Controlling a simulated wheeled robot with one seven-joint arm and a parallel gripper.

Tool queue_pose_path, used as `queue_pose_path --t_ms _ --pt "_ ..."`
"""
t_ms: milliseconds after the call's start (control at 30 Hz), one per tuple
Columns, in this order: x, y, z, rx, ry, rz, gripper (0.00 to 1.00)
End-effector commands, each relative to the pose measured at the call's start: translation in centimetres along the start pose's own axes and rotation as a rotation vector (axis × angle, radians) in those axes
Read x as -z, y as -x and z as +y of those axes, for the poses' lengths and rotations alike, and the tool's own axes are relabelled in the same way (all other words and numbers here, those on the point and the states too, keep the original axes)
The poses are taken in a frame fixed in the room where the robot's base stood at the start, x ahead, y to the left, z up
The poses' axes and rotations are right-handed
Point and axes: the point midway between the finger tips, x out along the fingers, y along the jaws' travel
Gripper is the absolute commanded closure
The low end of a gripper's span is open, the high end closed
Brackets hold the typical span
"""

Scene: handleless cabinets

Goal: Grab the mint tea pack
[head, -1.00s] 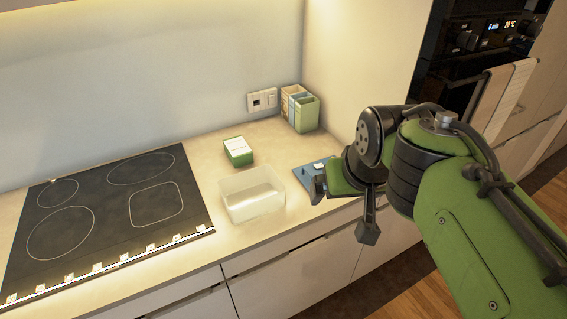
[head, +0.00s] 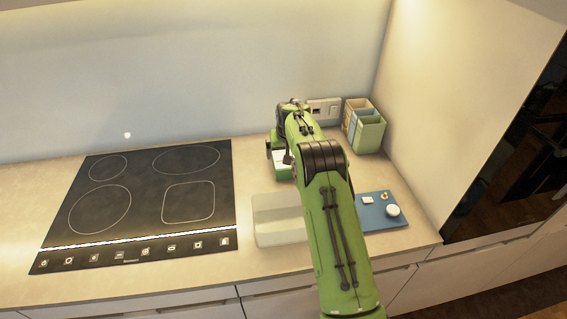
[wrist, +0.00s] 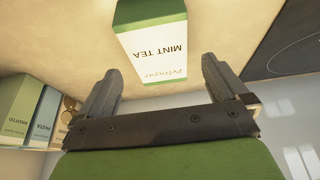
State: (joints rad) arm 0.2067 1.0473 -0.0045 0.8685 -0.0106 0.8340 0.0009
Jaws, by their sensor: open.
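The mint tea pack (wrist: 152,42) is a white and green box, with "MINT TEA" upside down in the wrist view. It stands on the counter, and in the head view its white and green part (head: 283,172) shows partly behind my arm. My gripper (wrist: 161,66) is open in the wrist view, with its two fingers spread apart and the pack beyond the fingertips, roughly between them. No clear contact shows. In the head view my arm hides much of the gripper.
A clear tray (head: 278,232) sits in front of the pack, partly under my arm. A blue board (head: 378,222) with small white items lies to the right. Several upright boxes (head: 368,132) stand in the back corner. The cooktop (head: 140,200) is to the left.

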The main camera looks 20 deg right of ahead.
Motion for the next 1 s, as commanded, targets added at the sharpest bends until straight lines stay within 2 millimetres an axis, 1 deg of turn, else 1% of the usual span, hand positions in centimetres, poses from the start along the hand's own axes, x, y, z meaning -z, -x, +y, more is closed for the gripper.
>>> queue_pose_path --t_ms 33,167,300,400,500,667,700,767,1000 --pt "0.0 -0.8 0.0 0.000 0.000 0.000 0.00" --pt "-0.1 -2.2 0.0 0.000 0.000 -0.001 0.00" --pt "-0.3 -5.0 0.0 0.000 0.000 -0.001 0.00" --pt "-0.1 -6.2 0.0 0.000 0.000 0.001 0.00" --pt "-0.1 -6.7 0.0 0.000 0.000 0.001 0.00" --pt "-0.1 -6.7 0.0 0.000 0.000 0.001 0.00" --pt "-0.1 -6.7 0.0 0.000 0.000 0.001 0.03" --pt "-0.1 -6.7 0.0 0.000 0.000 0.001 0.12" --pt "-0.1 -6.7 0.0 0.000 0.000 0.001 0.49"
